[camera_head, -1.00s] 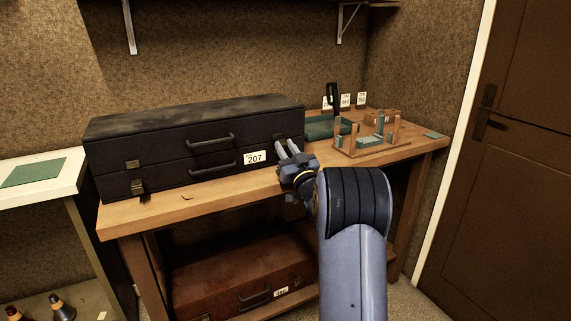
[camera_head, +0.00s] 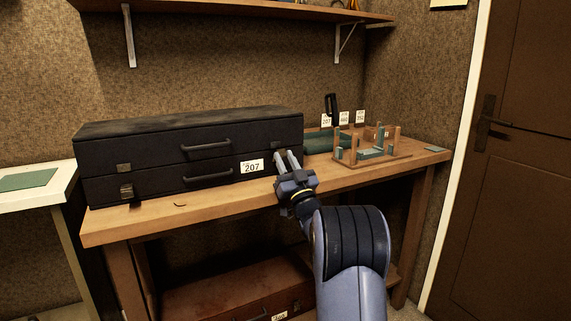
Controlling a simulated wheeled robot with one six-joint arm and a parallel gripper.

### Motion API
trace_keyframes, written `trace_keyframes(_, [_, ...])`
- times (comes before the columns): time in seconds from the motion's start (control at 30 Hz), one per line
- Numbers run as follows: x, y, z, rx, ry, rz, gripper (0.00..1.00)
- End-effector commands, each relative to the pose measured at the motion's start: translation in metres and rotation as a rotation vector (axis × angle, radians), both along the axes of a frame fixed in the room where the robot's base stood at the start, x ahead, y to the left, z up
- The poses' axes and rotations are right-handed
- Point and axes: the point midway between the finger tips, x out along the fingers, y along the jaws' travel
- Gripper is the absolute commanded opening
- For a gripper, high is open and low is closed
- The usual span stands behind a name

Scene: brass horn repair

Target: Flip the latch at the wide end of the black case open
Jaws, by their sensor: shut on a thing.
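The black case (camera_head: 205,126) lies closed on the wooden bench, its front with two handles facing me. My gripper (camera_head: 287,156) is at the right end of the case front, just right of the white 207 label (camera_head: 252,166). Its two fingers point at the case and are shut on the right-end latch, which the fingers hide. I cannot see how far that latch is turned.
On the wooden bench (camera_head: 190,209), a wooden rack with pegs (camera_head: 372,158) stands right of the case, with small number cards (camera_head: 343,118) behind it. A small curved piece lies in front of the case. A reddish-brown case (camera_head: 235,290) is below. A shelf (camera_head: 230,10) hangs above.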

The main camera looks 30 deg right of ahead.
Motion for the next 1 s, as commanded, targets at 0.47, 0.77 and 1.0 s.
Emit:
trace_keyframes(0.47, [0.000, 0.000, 0.000, 0.000, 0.001, 0.000, 0.44])
trace_keyframes(0.77, [-0.001, 0.000, -0.001, 0.000, 0.001, 0.000, 0.47])
trace_keyframes(1.0, [-0.020, -0.002, -0.015, 0.001, 0.002, -0.002, 0.47])
